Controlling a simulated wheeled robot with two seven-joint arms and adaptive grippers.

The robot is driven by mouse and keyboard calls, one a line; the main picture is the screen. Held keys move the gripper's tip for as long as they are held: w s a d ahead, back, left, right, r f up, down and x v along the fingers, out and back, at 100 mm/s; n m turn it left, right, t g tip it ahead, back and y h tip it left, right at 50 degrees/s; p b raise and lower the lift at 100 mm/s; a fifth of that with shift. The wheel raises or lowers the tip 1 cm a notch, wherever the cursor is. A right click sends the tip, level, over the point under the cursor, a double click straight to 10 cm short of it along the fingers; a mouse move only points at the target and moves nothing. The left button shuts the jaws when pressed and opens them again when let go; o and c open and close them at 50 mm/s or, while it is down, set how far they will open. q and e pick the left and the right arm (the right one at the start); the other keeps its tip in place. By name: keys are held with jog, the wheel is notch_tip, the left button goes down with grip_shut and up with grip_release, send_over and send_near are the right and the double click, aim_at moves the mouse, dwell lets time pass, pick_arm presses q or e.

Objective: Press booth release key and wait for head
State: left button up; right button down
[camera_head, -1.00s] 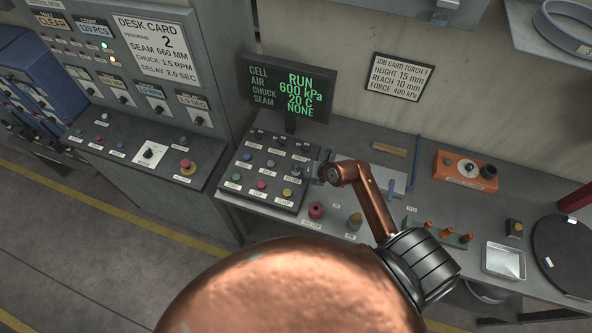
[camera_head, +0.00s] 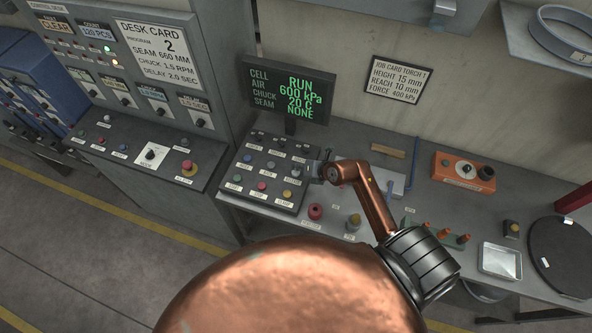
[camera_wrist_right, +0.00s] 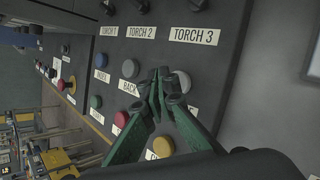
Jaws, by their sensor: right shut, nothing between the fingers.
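The key panel (camera_head: 250,204) lies on the bench, with several coloured and grey keys. A pale grey key (camera_wrist_right: 182,78) in the right wrist view sits right of the BACK key (camera_wrist_right: 130,68), behind my fingertips; its label is mostly hidden. In the head view the key at that place (camera_head: 296,169) is beside my right gripper (camera_head: 318,170). My right gripper (camera_wrist_right: 163,85) is shut and empty, its tips close over the panel by the pale key. I cannot tell whether they touch it. The monitor (camera_head: 288,92) reads RUN, 600 kPa, 20 C, NONE. My left gripper is out of view.
A control desk (camera_head: 145,160) with a mode knob and red button stands left. Right on the bench are an orange box (camera_head: 463,172), a white tray (camera_head: 501,261) and a dark round plate (camera_head: 566,258).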

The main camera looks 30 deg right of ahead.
aim_at(298, 173)
notch_tip(298, 173, up, 5)
jog(key=p, duration=0.5)
jog(key=shift+d+f, duration=0.1)
dwell(0.9)
